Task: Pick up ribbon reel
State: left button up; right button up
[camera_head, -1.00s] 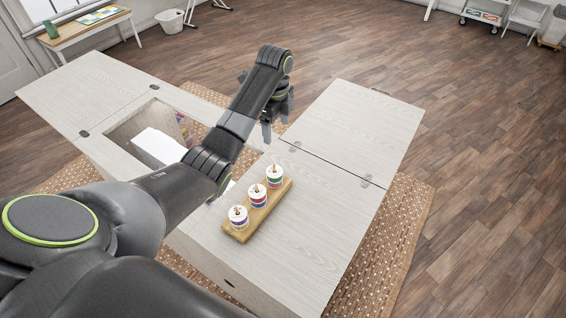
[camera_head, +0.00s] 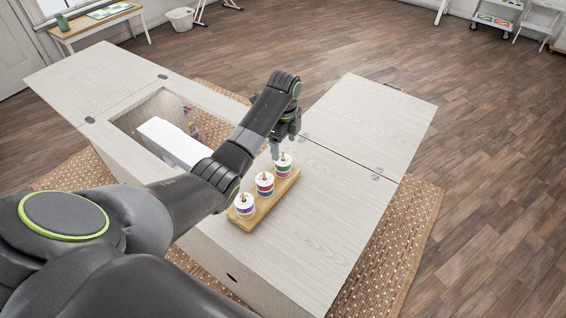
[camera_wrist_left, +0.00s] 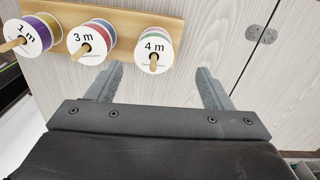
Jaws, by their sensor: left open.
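Three ribbon reels stand in a row on a wooden holder (camera_head: 264,207) on the cabinet top. The near reel (camera_head: 245,206) has a purple band and reads 1 m in the left wrist view (camera_wrist_left: 27,36). The middle reel (camera_head: 265,184) has red and blue bands and reads 3 m (camera_wrist_left: 88,42). The far reel (camera_head: 283,165) has a green band and reads 4 m (camera_wrist_left: 153,47). My left gripper (camera_head: 277,152) is open and empty, close beside the far reel. In the left wrist view its fingertips (camera_wrist_left: 160,72) lie just below the 4 m reel. My right gripper is out of view.
The pale wood cabinet top (camera_head: 320,215) is clear right of the holder. An open compartment to the left holds a white box-like item (camera_head: 172,142) and colourful things. Metal hinges (camera_head: 377,173) join the folded-out leaf (camera_head: 370,115).

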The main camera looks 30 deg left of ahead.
aim_at(283, 156)
pick_arm(q)
jog(key=f, duration=0.2)
jog(key=s+f+p, duration=0.1)
jog(key=f, duration=0.1)
jog(key=shift+d+f, duration=0.1)
jog(key=shift+w+f, duration=0.1)
jog(key=shift+f, duration=0.55)
jog(key=c, duration=1)
jog(key=shift+r, duration=0.1)
jog(key=shift+c, duration=0.2)
jog(key=shift+r, duration=0.1)
notch_tip(283, 156, up, 10)
jog(key=shift+f+b, duration=0.1)
jog(key=shift+b, duration=0.35)
